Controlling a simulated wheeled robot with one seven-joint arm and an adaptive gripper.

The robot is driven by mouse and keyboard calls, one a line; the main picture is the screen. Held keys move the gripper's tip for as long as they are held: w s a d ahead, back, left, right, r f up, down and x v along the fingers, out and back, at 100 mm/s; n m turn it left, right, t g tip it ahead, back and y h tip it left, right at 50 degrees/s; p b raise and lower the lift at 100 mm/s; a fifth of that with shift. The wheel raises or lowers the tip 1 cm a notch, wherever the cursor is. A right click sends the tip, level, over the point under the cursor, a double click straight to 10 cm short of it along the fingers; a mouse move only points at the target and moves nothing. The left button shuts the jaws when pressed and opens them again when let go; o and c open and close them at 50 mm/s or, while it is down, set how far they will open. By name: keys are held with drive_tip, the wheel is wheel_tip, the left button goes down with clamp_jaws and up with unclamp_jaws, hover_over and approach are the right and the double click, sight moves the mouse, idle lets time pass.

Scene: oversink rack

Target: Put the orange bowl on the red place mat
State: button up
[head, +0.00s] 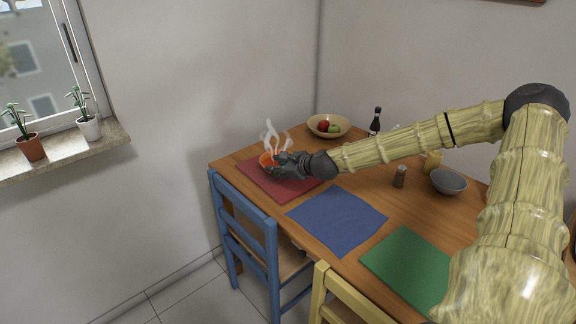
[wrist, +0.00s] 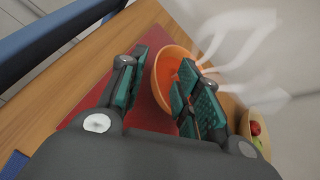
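The orange bowl (head: 265,159) is at the far left part of the red place mat (head: 285,185), with white steam rising from it. In the wrist view the bowl (wrist: 174,62) looks upright over the red mat (wrist: 146,108); I cannot tell for sure that its base touches the mat. My gripper (head: 279,161) is at the bowl's near right side. In the wrist view my gripper (wrist: 160,90) has its fingers apart, with the bowl's wall between them. One finger is over the bowl's inside, the other outside with a gap to the wall. The bowl's near side is partly hidden.
A beige fruit bowl (head: 326,133) stands behind the red mat. A blue mat (head: 337,220) and a green mat (head: 408,268) lie to the right. A dark bottle (head: 375,121), pepper mill (head: 399,177) and grey bowl (head: 449,184) stand farther right. A blue chair (head: 246,225) is at the front edge.

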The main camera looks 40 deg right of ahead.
drive_tip(key=shift+p+v, duration=0.95)
drive_tip(key=shift+v, duration=1.7)
